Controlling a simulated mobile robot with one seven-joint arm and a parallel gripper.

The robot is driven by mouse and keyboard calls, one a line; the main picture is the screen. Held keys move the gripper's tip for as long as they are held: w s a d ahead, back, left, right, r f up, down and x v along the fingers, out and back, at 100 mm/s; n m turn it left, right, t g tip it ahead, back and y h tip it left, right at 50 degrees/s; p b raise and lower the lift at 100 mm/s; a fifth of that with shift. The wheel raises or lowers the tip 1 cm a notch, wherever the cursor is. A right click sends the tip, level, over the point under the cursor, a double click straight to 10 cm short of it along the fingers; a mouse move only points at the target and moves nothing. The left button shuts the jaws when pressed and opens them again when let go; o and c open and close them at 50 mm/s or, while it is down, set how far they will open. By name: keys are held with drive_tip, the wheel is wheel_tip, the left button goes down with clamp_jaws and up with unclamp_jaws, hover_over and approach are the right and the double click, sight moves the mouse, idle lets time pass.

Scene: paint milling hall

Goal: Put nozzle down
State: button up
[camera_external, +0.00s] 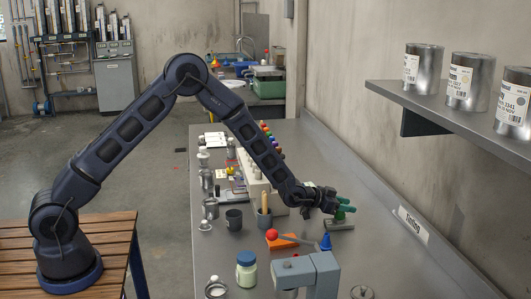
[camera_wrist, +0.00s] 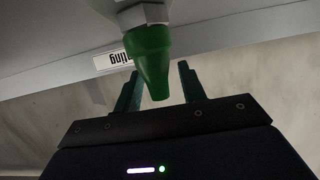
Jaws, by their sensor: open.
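The nozzle (camera_wrist: 152,60) is a green tapered piece with a metal hex fitting at its wide end. In the wrist view its narrow end points toward my gripper (camera_wrist: 160,70). The two dark green fingers are apart, one on each side of the nozzle, with a visible gap at each side. In the external view my gripper (camera_external: 338,206) is over the grey bench (camera_external: 370,240), near its wall side, just above a small grey-green block (camera_external: 340,224). Green parts show at the gripper there, but I cannot tell nozzle from fingers, nor what supports the nozzle.
A blue cone (camera_external: 325,242), an orange wedge (camera_external: 282,242) and a red ball (camera_external: 271,234) are close by. A shelf (camera_external: 450,117) with cans overhangs at right.

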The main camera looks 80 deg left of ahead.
drive_tip(key=s+d+r+g, duration=0.2)
drive_tip(key=s+d+r, duration=0.1)
drive_tip(key=s+r, duration=1.15)
drive_tip(key=s+d+r+g, duration=0.3)
drive_tip(key=s+r, duration=0.7)
drive_tip(key=s, duration=0.9)
drive_tip(key=s+d+r+g, duration=0.2)
drive_tip(key=s, duration=1.4)
drive_tip(key=s+d+r+g, duration=0.2)
drive_tip(key=s, duration=1.5)
drive_tip(key=shift+s+r, duration=0.15)
drive_tip(key=shift+r, duration=0.1)
